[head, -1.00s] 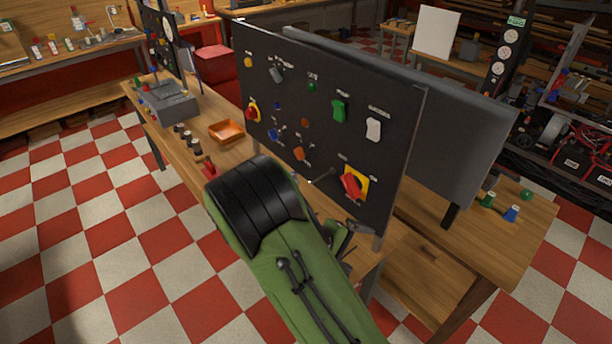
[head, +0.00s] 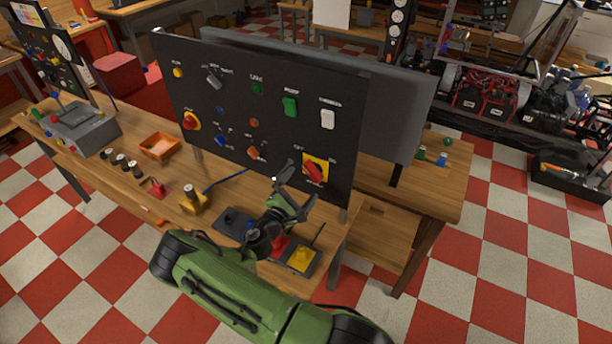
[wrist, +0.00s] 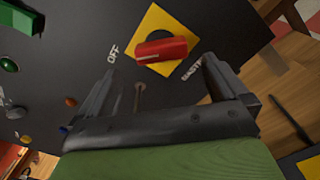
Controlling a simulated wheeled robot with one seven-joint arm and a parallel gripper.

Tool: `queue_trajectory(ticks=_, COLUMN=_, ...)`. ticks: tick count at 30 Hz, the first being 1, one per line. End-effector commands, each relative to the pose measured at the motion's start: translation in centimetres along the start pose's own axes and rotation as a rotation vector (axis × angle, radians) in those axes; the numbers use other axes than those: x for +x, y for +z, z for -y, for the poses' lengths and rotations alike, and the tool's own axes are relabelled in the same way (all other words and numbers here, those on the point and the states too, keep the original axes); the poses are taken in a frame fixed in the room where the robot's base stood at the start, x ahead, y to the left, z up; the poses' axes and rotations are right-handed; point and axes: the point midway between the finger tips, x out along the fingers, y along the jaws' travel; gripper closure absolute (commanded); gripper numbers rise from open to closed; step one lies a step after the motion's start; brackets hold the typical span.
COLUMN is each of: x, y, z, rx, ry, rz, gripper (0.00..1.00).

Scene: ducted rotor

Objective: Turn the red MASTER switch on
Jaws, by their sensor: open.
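The red MASTER switch (head: 313,172) is a red rotary handle on a yellow square plate, low at the right of the black panel (head: 345,115). In the wrist view the red handle (wrist: 161,50) lies across the yellow plate (wrist: 160,22), with OFF printed to its left and the MASTER lettering to its lower right. My gripper (head: 296,184) is open just in front of the panel, a little left of the switch in the head view. In the wrist view my open gripper (wrist: 158,85) has a finger on each side below the handle, with nothing between them. I cannot tell whether it touches.
A red mushroom button (head: 190,121), a green rocker (head: 290,107) and a white rocker (head: 327,119) are on the same panel. A yellow-topped box (head: 301,258) stands on the bench below my gripper. An orange tray (head: 160,146) is farther left.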

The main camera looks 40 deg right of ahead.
Motion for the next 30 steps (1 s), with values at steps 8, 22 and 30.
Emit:
queue_trajectory(ticks=8, x=4.3, y=0.1, z=0.0, rx=0.001, ry=-0.002, rz=0.0, gripper=0.0)
queue_trajectory(ticks=22, x=4.5, y=0.0, z=0.1, rx=0.0, ry=-0.002, rz=0.0, gripper=0.31)
queue_trajectory(ticks=30, x=4.5, y=0.0, z=0.1, rx=0.005, ry=-0.003, rz=0.0, gripper=0.52)
